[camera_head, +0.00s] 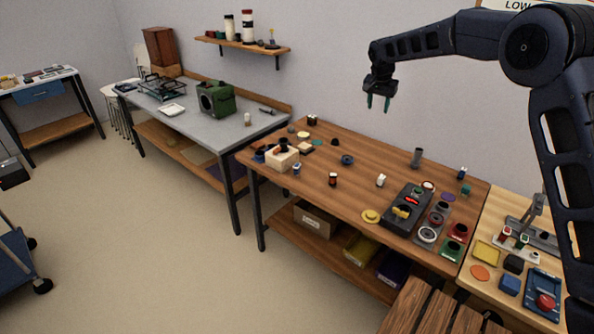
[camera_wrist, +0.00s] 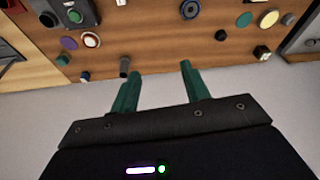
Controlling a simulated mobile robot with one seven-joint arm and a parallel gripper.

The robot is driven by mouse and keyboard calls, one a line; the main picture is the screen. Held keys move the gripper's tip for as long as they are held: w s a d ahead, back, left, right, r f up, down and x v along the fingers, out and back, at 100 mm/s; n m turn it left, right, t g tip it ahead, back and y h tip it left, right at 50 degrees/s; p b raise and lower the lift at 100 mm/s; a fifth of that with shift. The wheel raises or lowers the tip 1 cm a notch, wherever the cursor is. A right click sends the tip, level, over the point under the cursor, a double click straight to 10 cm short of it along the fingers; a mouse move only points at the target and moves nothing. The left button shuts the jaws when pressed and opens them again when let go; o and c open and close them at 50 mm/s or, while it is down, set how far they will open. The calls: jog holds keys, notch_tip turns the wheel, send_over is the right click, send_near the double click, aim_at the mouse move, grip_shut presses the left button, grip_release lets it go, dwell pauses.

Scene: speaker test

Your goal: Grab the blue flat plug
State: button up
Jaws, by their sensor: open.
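My gripper (camera_head: 378,103) is open and empty, held high above the back part of the brown workbench (camera_head: 315,200). Its two green fingers stand apart in the wrist view (camera_wrist: 156,72). A dark blue, low round piece (camera_head: 347,160) lies on the bench, below and left of my gripper. It may be the blue flat plug, but I cannot tell for sure. Another small bluish piece (camera_head: 296,169) is beside a light wooden block (camera_head: 283,159).
A black panel (camera_head: 406,210) with red and yellow parts sits on the bench's right half. A grey cylinder (camera_head: 416,158) stands near the wall. A lighter table (camera_head: 480,302) with a blue tray (camera_head: 543,294) adjoins at right. A wall shelf (camera_head: 245,45) hangs left.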

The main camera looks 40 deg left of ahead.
jog(key=s+a+f, duration=0.8)
jog(key=a+f, duration=0.2)
jog(key=a, duration=0.4)
jog(key=n, duration=0.1)
send_near(297, 165)
jog(key=f, duration=0.1)
jog(key=x, duration=0.6)
jog(key=shift+w+a+r, duration=0.15)
jog(key=shift+w+a, duration=0.1)
jog(key=shift+a, duration=0.1)
jog(key=shift+d+x, duration=0.15)
jog(key=shift+x, duration=1.15)
jog(key=shift+d+x, duration=0.2)
jog(key=shift+x, duration=1.1)
jog(key=shift+s, duration=0.15)
jog(key=shift+c, duration=0.5)
grip_shut()
